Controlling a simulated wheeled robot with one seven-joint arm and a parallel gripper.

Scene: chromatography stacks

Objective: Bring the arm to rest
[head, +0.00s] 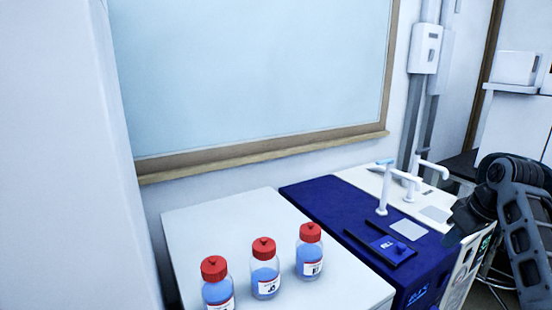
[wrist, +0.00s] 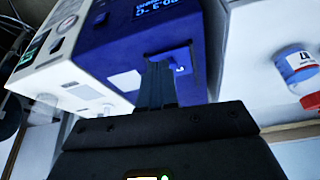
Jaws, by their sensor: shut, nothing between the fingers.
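My arm shows at the right edge of the head view, with my gripper (head: 455,222) hanging at its lower left end beside the blue instrument. In the wrist view my gripper (wrist: 158,85) points toward the front of the blue instrument, with its fingers together and nothing between them. I cannot tell from these frames whether the fingertips touch anything; they look apart from the instrument.
A blue instrument (head: 320,195) and a white one with taps (head: 362,178) stand right of a white cabinet top (head: 220,222). Three red-capped bottles (head: 265,283) of blue liquid stand on that top. One bottle (wrist: 298,68) shows in the wrist view. A framed board (head: 250,75) hangs behind.

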